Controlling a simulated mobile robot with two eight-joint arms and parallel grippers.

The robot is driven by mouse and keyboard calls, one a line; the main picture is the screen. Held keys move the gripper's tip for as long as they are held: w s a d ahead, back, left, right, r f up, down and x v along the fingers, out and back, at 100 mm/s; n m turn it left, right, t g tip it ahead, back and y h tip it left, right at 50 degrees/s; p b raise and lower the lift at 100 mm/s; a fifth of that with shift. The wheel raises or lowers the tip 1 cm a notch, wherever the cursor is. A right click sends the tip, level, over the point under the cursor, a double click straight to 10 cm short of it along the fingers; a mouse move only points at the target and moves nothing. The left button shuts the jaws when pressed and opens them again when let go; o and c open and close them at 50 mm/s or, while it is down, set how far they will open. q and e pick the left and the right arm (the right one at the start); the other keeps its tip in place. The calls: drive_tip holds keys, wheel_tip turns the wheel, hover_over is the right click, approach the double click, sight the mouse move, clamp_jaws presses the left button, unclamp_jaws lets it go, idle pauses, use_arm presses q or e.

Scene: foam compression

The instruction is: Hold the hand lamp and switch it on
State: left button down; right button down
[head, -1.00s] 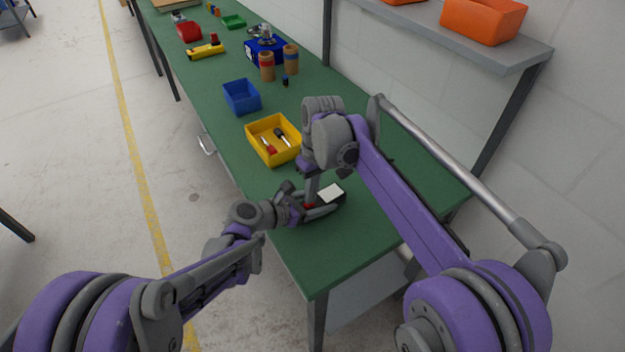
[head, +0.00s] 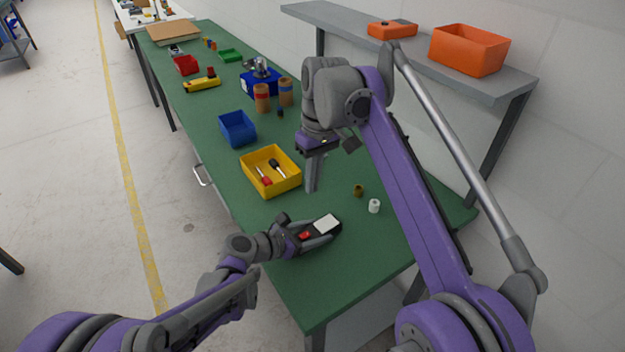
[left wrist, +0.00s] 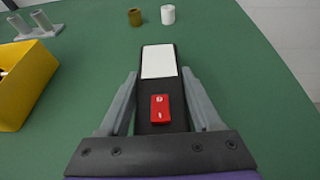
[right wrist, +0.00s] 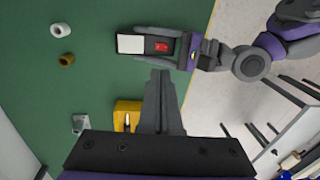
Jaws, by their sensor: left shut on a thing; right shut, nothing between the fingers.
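The hand lamp (head: 327,223) is a dark bar with a white panel and a red rocker switch (head: 304,236). My left gripper (head: 317,238) is shut on it, one finger along each side, near the table's front edge. In the left wrist view the lamp (left wrist: 158,60) points away, its red switch (left wrist: 160,108) face up between the fingers. I cannot tell whether the white panel is lit. My right gripper (head: 312,186) is shut and empty, pointing down, behind and above the lamp. In the right wrist view its fingertips (right wrist: 160,76) are apart from the lamp (right wrist: 131,44).
A yellow bin (head: 270,183) with screwdrivers and a blue bin (head: 237,128) stand farther back. A brown cylinder (head: 358,190) and a white one (head: 374,206) stand right of the lamp. A grey two-post piece (left wrist: 36,27) stands near the yellow bin.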

sight(302, 237)
drive_tip(key=shift+s+a+r, duration=0.1)
drive_tip(key=shift+s+a, duration=0.3)
drive_tip(key=shift+a, duration=0.15)
drive_tip(key=f, duration=0.4)
drive_tip(key=a+f, duration=0.1)
drive_tip(key=f, duration=0.4)
drive_tip(key=s+f, duration=0.1)
drive_tip(key=f, duration=0.4)
drive_tip(key=shift+a, duration=0.2)
drive_tip(key=shift+s+a+f, duration=0.1)
drive_tip(key=shift+s+f, duration=0.05)
drive_tip(key=shift+f, duration=0.15)
